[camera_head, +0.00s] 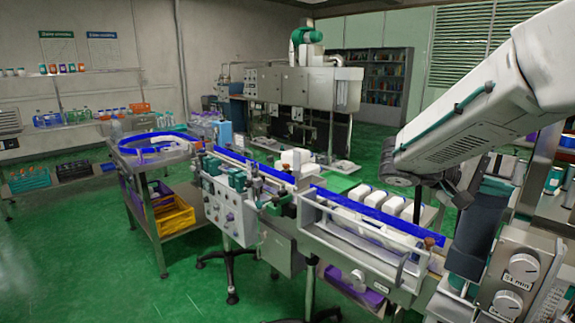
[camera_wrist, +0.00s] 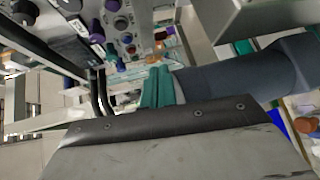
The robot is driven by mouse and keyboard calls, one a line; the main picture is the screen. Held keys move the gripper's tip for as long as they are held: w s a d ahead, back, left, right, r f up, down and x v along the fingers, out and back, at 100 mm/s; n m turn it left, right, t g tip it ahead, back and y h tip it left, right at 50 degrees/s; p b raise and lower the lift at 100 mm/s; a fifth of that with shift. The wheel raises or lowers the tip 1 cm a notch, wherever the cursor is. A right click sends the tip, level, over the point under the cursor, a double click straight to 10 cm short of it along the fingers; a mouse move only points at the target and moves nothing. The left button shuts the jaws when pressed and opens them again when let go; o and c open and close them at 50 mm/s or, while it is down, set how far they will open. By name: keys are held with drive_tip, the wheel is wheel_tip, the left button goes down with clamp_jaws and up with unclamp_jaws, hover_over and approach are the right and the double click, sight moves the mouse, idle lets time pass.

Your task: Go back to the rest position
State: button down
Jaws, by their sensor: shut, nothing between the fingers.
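My gripper (camera_wrist: 157,88) shows in the wrist view as two teal fingers side by side, closed with nothing between them. A control panel (camera_wrist: 125,30) with several knobs and buttons lies beyond the fingertips. In the head view my white arm reaches in from the upper right. I cannot make out the gripper clearly there. The sleeve applicator line (camera_head: 225,205) runs across the middle, with blue guide rails (camera_head: 370,213) along its top. White bottles (camera_head: 375,199) stand in a row behind the right rail.
A grey box with two round dials (camera_head: 520,268) stands close at the lower right. Shelves line the walls. Green floor (camera_head: 80,260) is clear at the lower left.

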drive_tip(key=s+a+f+y, duration=0.2)
drive_tip(key=s+a+y, duration=0.15)
drive_tip(key=s, duration=0.35)
drive_tip(key=s+a+f+y, duration=0.3)
drive_tip(key=s+y, duration=0.2)
drive_tip(key=s, duration=0.2)
drive_tip(key=s+a+f+t+y, duration=0.1)
drive_tip(key=s+a+t+y, duration=0.1)
drive_tip(key=a, duration=0.3)
drive_tip(key=s+a+f+n+t+y, duration=0.1)
drive_tip(key=s+a+f+t+y, duration=0.1)
drive_tip(key=s+a+y, duration=0.3)
drive_tip(key=shift+a, duration=0.75)
drive_tip(key=shift+a, duration=0.15)
